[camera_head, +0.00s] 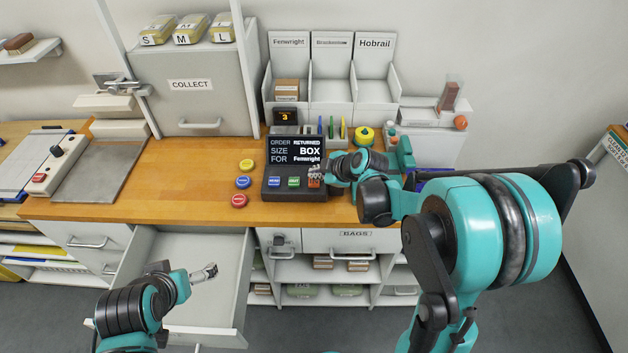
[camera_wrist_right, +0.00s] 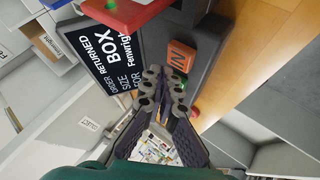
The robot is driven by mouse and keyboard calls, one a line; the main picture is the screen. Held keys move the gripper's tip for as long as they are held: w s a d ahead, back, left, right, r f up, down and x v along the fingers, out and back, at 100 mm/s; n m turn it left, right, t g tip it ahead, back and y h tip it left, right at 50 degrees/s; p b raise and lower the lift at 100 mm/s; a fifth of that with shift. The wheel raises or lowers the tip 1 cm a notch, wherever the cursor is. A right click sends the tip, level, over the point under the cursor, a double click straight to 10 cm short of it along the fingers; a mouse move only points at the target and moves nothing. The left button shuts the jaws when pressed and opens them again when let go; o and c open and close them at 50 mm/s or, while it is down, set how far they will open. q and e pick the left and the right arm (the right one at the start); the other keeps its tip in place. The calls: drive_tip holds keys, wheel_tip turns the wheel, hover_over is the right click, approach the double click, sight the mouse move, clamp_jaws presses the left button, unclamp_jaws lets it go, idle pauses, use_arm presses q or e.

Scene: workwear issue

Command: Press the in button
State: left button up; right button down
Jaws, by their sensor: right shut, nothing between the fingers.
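The dark console (camera_head: 268,190) stands on the wooden counter, its screen reading "ORDER RETURNED, SIZE BOX, FOR Fenwright". Its sloped front carries a blue, a green and an orange button. The orange in button (camera_head: 314,183) is the rightmost; in the right wrist view the in button (camera_wrist_right: 181,55) shows its "IN" label. My right gripper (camera_head: 315,171) is shut and empty, close to the orange button; its fingertips (camera_wrist_right: 164,88) appear beside the button in the wrist view. I cannot tell whether they touch. My left gripper (camera_head: 209,272) hangs over the open drawer; its jaw state is unclear.
Yellow, blue and red round buttons (camera_head: 239,200) lie left of the console. A small display showing 3 (camera_head: 286,116), pens and a yellow-green item (camera_head: 364,136) stand behind it. The open drawer (camera_head: 240,322) juts out below the counter. The counter's left middle is clear.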

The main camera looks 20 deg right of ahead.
sight(316, 183)
drive_tip(key=shift+r+p, duration=1.75)
drive_tip(key=shift+r, duration=0.65)
